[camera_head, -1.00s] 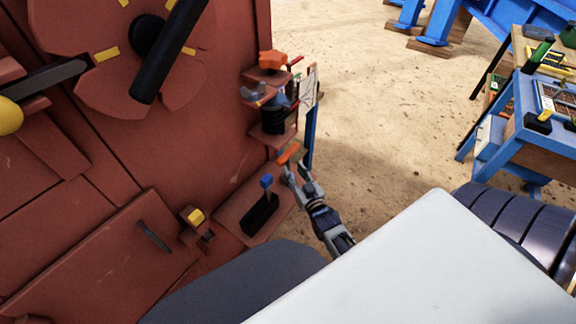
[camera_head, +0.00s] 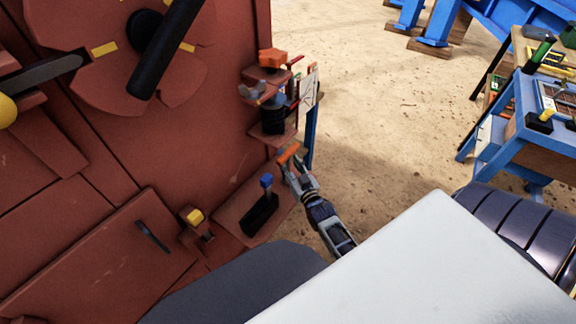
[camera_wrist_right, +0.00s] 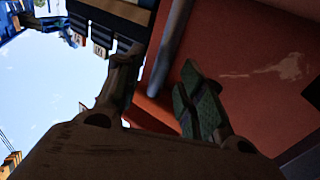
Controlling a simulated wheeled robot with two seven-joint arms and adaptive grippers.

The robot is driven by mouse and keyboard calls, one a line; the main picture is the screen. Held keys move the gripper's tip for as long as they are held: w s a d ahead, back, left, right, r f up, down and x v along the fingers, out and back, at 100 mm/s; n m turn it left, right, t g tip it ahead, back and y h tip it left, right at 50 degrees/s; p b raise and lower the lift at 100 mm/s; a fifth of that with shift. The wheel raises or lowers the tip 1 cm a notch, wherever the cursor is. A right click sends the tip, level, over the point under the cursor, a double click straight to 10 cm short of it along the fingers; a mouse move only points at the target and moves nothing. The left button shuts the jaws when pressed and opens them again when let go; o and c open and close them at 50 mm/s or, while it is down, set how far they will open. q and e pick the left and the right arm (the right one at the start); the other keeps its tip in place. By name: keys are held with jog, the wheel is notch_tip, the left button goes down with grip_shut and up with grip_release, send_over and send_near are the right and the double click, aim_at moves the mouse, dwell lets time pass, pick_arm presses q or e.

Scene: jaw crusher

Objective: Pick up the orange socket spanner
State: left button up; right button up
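An orange piece (camera_head: 288,153), which looks like the spanner's handle, shows at the right edge of the red machine, below the small shelves. The rest of it is hidden or too small to make out. My right gripper (camera_head: 294,166) is just below it, with its tips close to it; I cannot tell whether they touch. My left gripper is not in view.
Red shelves (camera_head: 270,98) with a dark cylinder and an orange-topped item stand just above. A black block with a blue top (camera_head: 262,207) sits on a ledge left of my gripper. A blue tool table (camera_head: 520,105) is at the right. Sandy ground between is clear.

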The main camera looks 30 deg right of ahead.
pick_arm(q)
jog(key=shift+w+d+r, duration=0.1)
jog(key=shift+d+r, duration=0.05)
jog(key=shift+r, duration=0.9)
pick_arm(e)
jog(key=shift+w+d, duration=0.15)
jog(key=shift+w, duration=1.15)
grip_shut()
jog(key=shift+r, duration=0.1)
